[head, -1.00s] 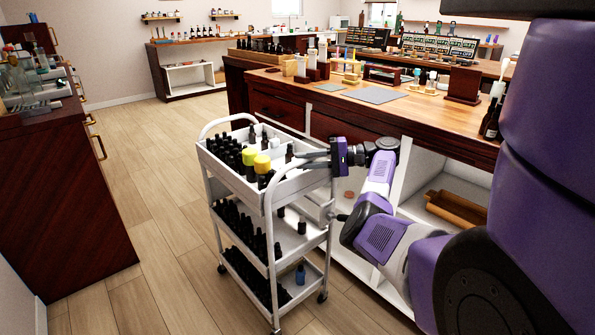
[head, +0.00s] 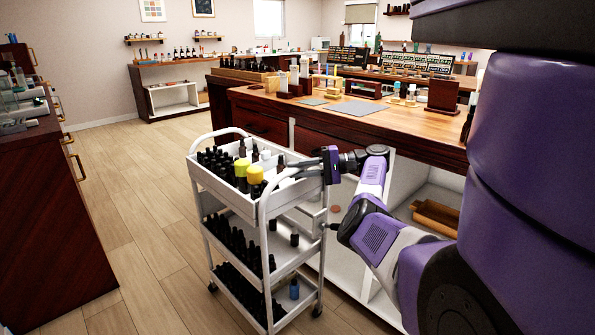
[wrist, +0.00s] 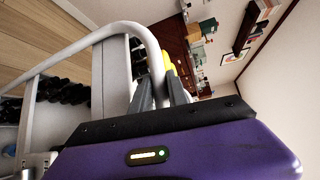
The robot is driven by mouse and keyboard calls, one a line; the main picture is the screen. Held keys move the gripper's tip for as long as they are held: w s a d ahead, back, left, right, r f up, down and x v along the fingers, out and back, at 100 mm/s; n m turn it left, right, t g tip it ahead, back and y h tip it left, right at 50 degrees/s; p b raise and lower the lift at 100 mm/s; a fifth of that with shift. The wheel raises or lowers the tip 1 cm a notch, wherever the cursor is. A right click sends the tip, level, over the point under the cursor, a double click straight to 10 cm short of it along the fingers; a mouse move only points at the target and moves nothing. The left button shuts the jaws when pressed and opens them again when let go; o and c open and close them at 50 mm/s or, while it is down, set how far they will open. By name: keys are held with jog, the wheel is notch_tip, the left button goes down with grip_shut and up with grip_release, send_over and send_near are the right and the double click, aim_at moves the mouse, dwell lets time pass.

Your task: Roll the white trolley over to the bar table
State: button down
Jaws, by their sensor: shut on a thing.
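The white trolley (head: 228,197) stands upright on the floor in the head view, with three tiers and a curved tubular handle at each end. Its tiers hold many dark bottles, and two yellow-capped ones (head: 242,168) stand on top. My gripper (head: 303,171) is shut on the near handle (head: 264,222), at its upper right. In the wrist view, the handle tube (wrist: 152,50) runs to the gripper fingers (wrist: 160,90); the grip itself is partly hidden. A long wooden-topped table (head: 410,128) stands right behind the trolley; I cannot tell whether it is the bar table.
A dark wooden cabinet (head: 50,220) with brass handles stands at the left. Clear wooden floor (head: 140,195) lies between it and the trolley. A low shelf unit (head: 170,92) stands at the back wall. The table's open white shelving is close beside my arm.

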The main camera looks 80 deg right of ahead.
jog(key=c, duration=1.3)
grip_release()
jog(key=shift+w, duration=0.1)
jog(key=v, duration=0.8)
jog(key=shift+f, duration=0.1)
